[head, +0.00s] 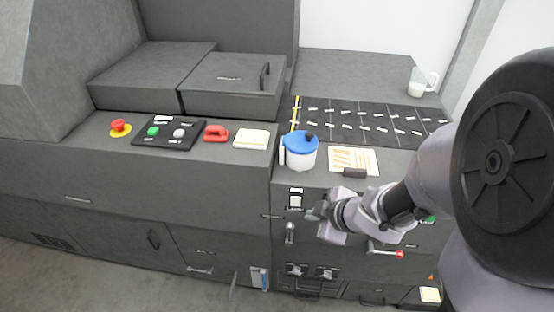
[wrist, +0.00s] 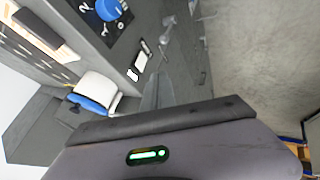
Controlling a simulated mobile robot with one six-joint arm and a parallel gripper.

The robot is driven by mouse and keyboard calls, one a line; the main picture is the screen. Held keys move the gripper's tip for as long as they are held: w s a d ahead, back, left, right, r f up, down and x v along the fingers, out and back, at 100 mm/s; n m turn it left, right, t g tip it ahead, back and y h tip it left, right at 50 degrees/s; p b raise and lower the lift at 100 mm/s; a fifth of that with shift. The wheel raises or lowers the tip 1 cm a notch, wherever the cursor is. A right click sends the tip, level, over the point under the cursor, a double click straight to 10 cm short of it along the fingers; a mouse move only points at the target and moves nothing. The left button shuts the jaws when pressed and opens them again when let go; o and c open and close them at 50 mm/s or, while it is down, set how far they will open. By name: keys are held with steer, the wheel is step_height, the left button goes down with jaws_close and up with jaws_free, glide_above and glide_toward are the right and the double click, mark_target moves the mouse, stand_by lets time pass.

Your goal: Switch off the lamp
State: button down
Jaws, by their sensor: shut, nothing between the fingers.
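No lamp is plainly in view. A white rocker switch in a dark frame (head: 296,198) sits on the grey cabinet's front face. A similar white switch plate shows in the wrist view (wrist: 140,62), and a blue knob on a dark numbered dial (wrist: 108,10) is above it. My gripper (head: 317,212) is shut and empty, in front of the cabinet face just right of and slightly below the rocker switch. In the wrist view my fingers (wrist: 160,92) point up the picture, below the switch plate. I cannot tell whether they touch the face. My arm hides part of the cabinet front on the right.
A white tub with a blue lid (head: 300,151) stands on the ledge above the switch. A metal lever (head: 290,233) and a red-tipped handle (head: 386,252) stick out nearby. A red stop button (head: 120,126) and a button panel (head: 168,134) are at left.

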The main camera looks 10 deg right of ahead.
mark_target(296, 199)
steer(key=shift+w+a+f+b, duration=0.1)
steer(key=shift+w+f+b, duration=0.6)
steer(key=shift+w+f, duration=0.7)
steer(key=shift+w+a+f+b, duration=0.1)
steer(key=shift+w+f+b, duration=0.8)
steer(key=shift+w, duration=0.85)
steer(key=shift+w+a+f+b, duration=0.1)
steer(key=shift+w+f+b, duration=0.45)
steer(key=shift+w+f, duration=0.9)
steer(key=shift+w+r, duration=0.1)
steer(key=shift+r, duration=0.05)
steer(key=shift+w+d+r+p, duration=0.1)
steer(key=shift+w+r+p, duration=0.2)
steer(key=shift+p, duration=0.35)
steer(key=shift+f, duration=0.15)
steer(key=shift+r+p, duration=0.8)
steer(key=shift+r, duration=0.05)
